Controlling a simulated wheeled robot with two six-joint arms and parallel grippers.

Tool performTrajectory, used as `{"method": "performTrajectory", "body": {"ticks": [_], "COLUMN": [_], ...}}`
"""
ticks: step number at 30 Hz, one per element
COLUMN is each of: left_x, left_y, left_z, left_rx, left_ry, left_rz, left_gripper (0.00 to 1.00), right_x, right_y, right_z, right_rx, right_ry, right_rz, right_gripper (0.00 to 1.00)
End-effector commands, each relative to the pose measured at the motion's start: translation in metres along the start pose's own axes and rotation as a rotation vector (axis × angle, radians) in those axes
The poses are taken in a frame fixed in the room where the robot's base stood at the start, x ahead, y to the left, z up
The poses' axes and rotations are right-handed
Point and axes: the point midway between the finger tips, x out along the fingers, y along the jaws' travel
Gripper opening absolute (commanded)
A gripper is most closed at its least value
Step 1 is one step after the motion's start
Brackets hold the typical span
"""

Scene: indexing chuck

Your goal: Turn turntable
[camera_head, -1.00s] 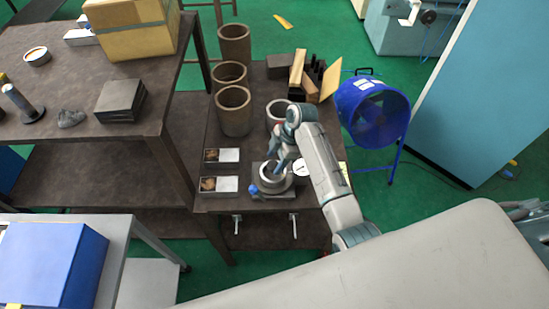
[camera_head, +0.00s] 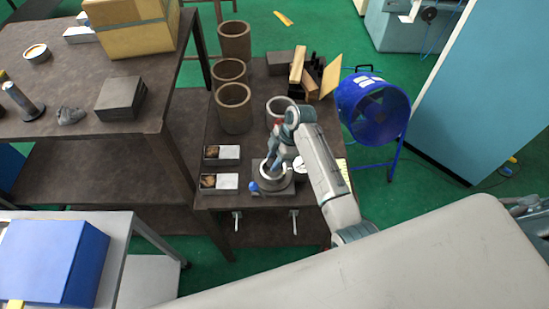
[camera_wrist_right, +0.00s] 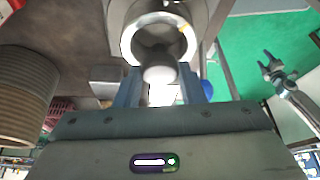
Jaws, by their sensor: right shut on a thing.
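The turntable (camera_head: 283,185) is a round grey metal chuck with a raised ring on a dark base, near the front of the low bench. A blue ball knob (camera_head: 253,186) is at its left side. My right gripper (camera_head: 268,170) reaches down over the ring from the right. In the right wrist view its two blue-grey fingers (camera_wrist_right: 160,88) are shut on a pale rounded peg (camera_wrist_right: 159,74), in front of the ring (camera_wrist_right: 127,42). The fingertips are partly hidden in the head view. A claw like my left gripper (camera_wrist_right: 268,62) shows at the right of the wrist view, its prongs apart.
Brown cylinders (camera_head: 233,108) stand behind the turntable, with a shorter grey one (camera_head: 277,108) nearer. Two small trays (camera_head: 228,182) lie left of it. A blue drum fan (camera_head: 372,115) stands to the right.

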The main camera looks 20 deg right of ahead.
Motion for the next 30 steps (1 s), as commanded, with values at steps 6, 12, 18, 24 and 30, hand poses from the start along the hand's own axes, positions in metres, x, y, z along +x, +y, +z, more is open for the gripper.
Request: {"method": "performTrajectory", "body": {"ticks": [6,12,18,24,30], "left_x": [-0.0001,-0.0001,-0.0001,-0.0001,-0.0002], "left_y": [0.0001,0.0002,0.0002,0.0004,0.0006], "left_z": [0.0001,0.0001,0.0001,0.0001,0.0000], "left_rx": [0.000,0.000,0.000,0.000,0.000], "left_ry": [0.000,0.000,0.000,0.000,0.000], "left_rz": [0.000,0.000,0.000,0.000,0.001], "left_gripper": [0.62,0.62,0.62,0.62,0.62], "right_x": [-0.0003,-0.0003,-0.0001,0.0000,0.0001], "right_y": [-0.0009,-0.0022,-0.0033,-0.0040,-0.0046], "right_z": [-0.0003,-0.0008,-0.0015,-0.0022,-0.0032], "right_rx": [0.111,0.273,0.449,0.625,0.801], "right_ry": [0.000,0.001,0.001,0.002,0.003], "right_rz": [0.048,0.115,0.188,0.261,0.333], "right_gripper": [0.13,0.13,0.13,0.13,0.13]}}
